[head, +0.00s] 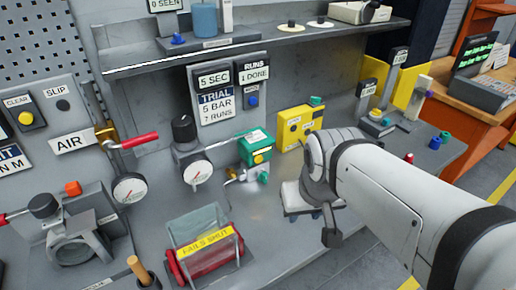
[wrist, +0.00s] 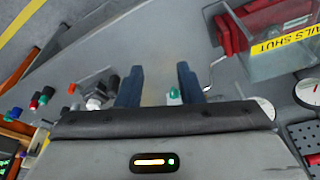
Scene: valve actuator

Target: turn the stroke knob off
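No label reading "stroke" is legible, so I cannot tell which knob is the stroke knob. In the head view, a green box with a yellow knob (head: 258,157) stands mid-bench, with a teal knob (head: 264,179) on a small grey fitting below it. A yellow box (head: 299,126) stands to its right. My gripper (head: 302,214) is above the bench, right of the teal knob, partly hidden by my arm. In the wrist view, my gripper (wrist: 160,82) has its two blue fingers apart, with nothing held. A small teal knob (wrist: 174,94) appears between them, nearer the right finger.
A red cylinder (head: 207,262) under a clear "FAILS SHUT" cover is front centre. A gauge with a black knob (head: 183,130) and a red-handled valve (head: 138,141) stand left. Several small knobs and labelled posts stand at the right.

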